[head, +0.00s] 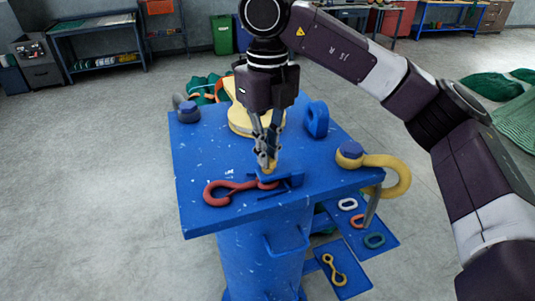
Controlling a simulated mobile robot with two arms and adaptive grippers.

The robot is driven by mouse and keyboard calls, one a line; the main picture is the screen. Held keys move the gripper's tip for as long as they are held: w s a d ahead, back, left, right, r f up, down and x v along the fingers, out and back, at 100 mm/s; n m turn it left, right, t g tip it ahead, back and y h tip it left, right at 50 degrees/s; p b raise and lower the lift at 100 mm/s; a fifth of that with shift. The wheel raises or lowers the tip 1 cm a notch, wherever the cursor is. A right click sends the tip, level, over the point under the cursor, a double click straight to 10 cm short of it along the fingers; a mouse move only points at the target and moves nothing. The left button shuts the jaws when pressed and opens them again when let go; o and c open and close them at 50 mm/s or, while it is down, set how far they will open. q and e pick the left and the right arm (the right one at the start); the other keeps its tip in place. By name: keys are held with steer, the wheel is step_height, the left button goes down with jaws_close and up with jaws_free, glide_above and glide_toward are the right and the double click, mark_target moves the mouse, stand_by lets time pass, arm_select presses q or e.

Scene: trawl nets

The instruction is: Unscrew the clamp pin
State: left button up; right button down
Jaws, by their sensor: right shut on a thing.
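My right gripper (266,160) points down over the blue worktable (215,145) near its front edge. My left gripper is not in view.
A yellow shackle (392,170) hangs over the table's right edge. Lower side trays (385,228) hold links. The table's left part is clear.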

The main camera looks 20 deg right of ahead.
steer(key=n+b, duration=0.1)
steer(key=n, duration=0.4)
steer(key=shift+n, duration=0.3)
steer(key=n, duration=0.4)
steer(key=shift+n, duration=0.3)
steer(key=n, duration=1)
steer(key=shift+n, duration=0.4)
steer(key=n, duration=0.6)
steer(key=shift+f, duration=0.1)
steer(key=n, duration=0.6)
steer(key=shift+s, duration=0.1)
steer(key=n, duration=0.4)
steer(key=shift+f, duration=0.15)
steer(key=n, duration=0.5)
steer(key=shift+p, duration=0.35)
steer(key=shift+n, duration=0.3)
